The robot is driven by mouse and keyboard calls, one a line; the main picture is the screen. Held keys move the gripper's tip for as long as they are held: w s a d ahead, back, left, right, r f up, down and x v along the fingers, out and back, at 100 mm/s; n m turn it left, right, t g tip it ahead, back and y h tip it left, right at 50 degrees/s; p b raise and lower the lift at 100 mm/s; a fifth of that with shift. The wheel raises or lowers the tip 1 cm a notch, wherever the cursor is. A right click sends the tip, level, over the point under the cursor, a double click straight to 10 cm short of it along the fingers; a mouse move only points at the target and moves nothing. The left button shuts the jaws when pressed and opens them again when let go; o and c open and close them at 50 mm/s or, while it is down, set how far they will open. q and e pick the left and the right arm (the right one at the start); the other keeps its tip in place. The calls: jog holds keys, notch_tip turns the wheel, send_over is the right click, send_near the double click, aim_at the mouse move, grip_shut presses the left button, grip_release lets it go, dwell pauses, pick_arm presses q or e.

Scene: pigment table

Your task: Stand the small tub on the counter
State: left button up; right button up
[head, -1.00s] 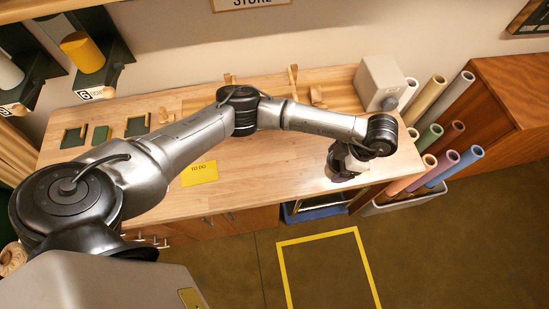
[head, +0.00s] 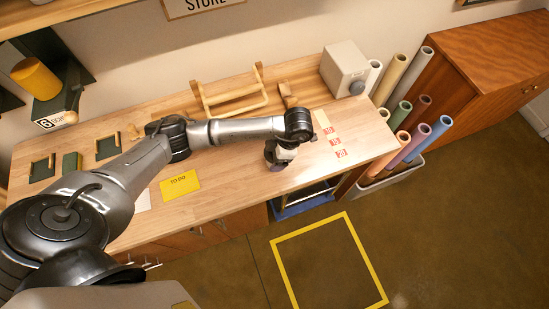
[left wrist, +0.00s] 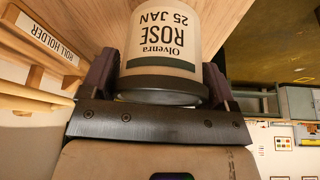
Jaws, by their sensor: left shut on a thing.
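The small tub (left wrist: 163,40) fills the upper middle of the left wrist view. It is pale, with a dark band, a dark lid facing my palm and a label reading Olvenra, ROSE, 25 JAN, upside down in the picture. My left gripper (left wrist: 160,84) is shut on it, one finger on each side. In the head view my left gripper (head: 277,163) points down over the front of the wooden counter (head: 235,175). The tub is mostly hidden there, and I cannot tell whether its base touches the counter. My right gripper is not in view.
A yellow TO DO card (head: 180,185) lies left of the gripper. Red-marked labels (head: 333,140) lie to its right. A wooden roll holder (head: 232,95) and grey box (head: 345,68) stand at the back. Coloured rolls (head: 416,143) stand beyond the right end. The counter around the gripper looks clear.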

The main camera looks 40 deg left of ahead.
pick_arm(q)
jog(key=shift+f, duration=1.75)
jog(key=shift+f, duration=0.2)
jog(key=o, duration=0.9)
